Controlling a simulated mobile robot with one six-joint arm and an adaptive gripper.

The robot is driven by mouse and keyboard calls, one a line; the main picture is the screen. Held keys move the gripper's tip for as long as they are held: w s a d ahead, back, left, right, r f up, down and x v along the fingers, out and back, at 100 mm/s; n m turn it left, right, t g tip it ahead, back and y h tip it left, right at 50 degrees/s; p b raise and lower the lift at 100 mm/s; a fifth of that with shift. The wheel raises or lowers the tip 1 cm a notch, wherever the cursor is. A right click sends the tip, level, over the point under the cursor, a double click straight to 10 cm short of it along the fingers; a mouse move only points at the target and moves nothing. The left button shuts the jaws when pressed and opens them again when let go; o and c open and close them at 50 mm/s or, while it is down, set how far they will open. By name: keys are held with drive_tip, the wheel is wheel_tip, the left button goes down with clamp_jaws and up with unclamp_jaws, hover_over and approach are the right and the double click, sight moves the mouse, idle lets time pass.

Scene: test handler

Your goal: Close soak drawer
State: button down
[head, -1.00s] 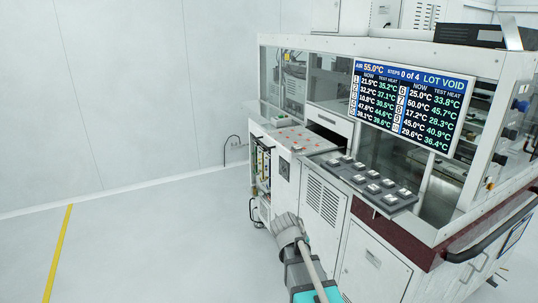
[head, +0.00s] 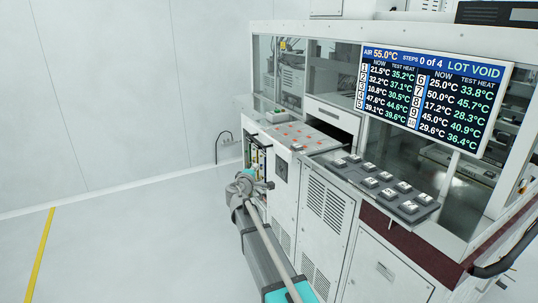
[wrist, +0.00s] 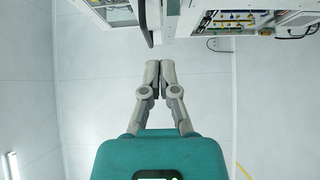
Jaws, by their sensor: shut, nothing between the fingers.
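The soak drawer (head: 424,212) is a grey tray bearing several dark blocks with pale tops. It sticks out from the front of the white machine, below the screen. A dark opening (head: 337,129) shows in the machine at the tray's far left end. My gripper (head: 264,184) is to the left of the drawer and lower in the head view, apart from it. In the wrist view my gripper's fingers (wrist: 160,66) are together and empty. I cannot tell for sure which part in the wrist view is the drawer.
A panel with red marks (head: 295,134) lies left of the drawer. Cabinet doors (head: 324,222) stand below it. An open bay with wiring (head: 258,160) is close to my gripper; it also shows in the wrist view (wrist: 234,20). The floor at left is clear, with a yellow line (head: 42,248).

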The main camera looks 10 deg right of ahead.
drive_tip(key=shift+w+a+r, duration=0.1)
drive_tip(key=shift+w, duration=0.2)
drive_tip(key=s+d+x, duration=0.1)
drive_tip(key=d+x, duration=0.1)
drive_tip(key=x, duration=1)
drive_tip(key=shift+d, duration=0.4)
drive_tip(key=shift+w+a, duration=0.1)
drive_tip(key=shift+w, duration=0.1)
